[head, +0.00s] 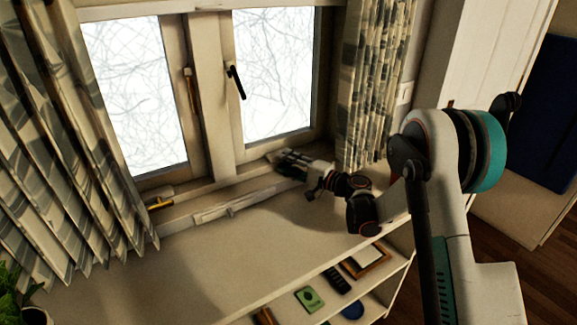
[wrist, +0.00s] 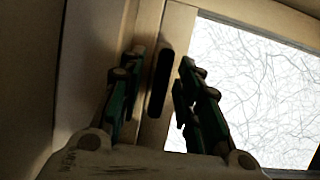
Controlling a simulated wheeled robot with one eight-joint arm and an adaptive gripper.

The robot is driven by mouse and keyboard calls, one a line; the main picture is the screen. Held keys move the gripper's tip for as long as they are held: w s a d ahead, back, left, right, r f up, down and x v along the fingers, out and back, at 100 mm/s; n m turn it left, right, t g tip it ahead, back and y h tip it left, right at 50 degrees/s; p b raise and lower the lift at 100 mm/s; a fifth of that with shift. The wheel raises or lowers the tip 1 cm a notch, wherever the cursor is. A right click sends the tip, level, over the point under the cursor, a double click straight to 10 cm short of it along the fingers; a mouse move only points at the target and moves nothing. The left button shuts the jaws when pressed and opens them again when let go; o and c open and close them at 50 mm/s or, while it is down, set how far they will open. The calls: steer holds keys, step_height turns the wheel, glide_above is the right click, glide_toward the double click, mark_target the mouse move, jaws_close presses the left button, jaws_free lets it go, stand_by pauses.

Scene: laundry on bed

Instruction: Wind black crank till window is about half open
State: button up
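The window (head: 270,75) has two panes, and its right sash looks shut. My gripper (head: 283,157) is low at the sill under the right pane. In the wrist view my gripper (wrist: 158,90) has its two green-and-black fingers apart. A dark upright bar with rounded ends, seemingly the black crank (wrist: 160,82), stands between them. Narrow gaps show on both sides, so the fingers do not look closed on it. In the head view my gripper hides that spot. A black handle (head: 236,82) hangs tilted on the right sash's left stile.
A brass-coloured crank (head: 160,203) sits at the sill's left end. A brass-coloured handle (head: 192,92) is on the left sash. Curtains hang on the left (head: 70,150) and right (head: 375,85). The shelf top (head: 230,255) is mostly clear. Small items lie on the shelf below.

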steer(key=shift+c, duration=0.6)
jaws_close()
